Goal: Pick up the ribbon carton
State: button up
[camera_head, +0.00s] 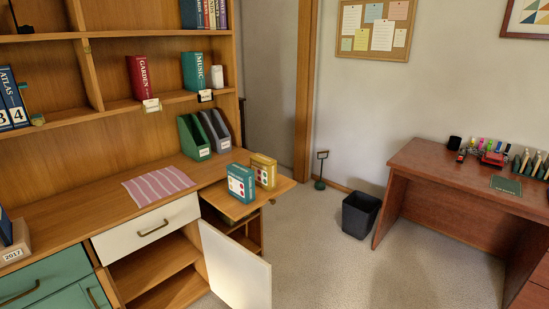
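Two small cartons stand close together on the right end of the wooden counter. One is a teal carton (241,184) with a white front label bearing coloured marks. The other is a yellow carton (263,170) with a similar label, just behind and to the right of it. The print is too small to tell which is the ribbon carton. Both look upright, and neither is held. My gripper is not in view.
A cabinet door (235,266) hangs open below the counter. Green (193,138) and grey (215,132) file holders stand behind the cartons. A striped cloth (157,186) lies left. A black bin (359,214) stands by the desk (452,182). The carpet between is clear.

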aim_at(264, 167)
jog(key=i, duration=0.7)
jog(key=i+u, duration=0.15)
jog(key=i, duration=0.55)
jog(key=i+l, duration=0.2)
jog(key=i, duration=0.5)
jog(key=i+j+u, duration=0.4)
jog(key=i, duration=0.2)
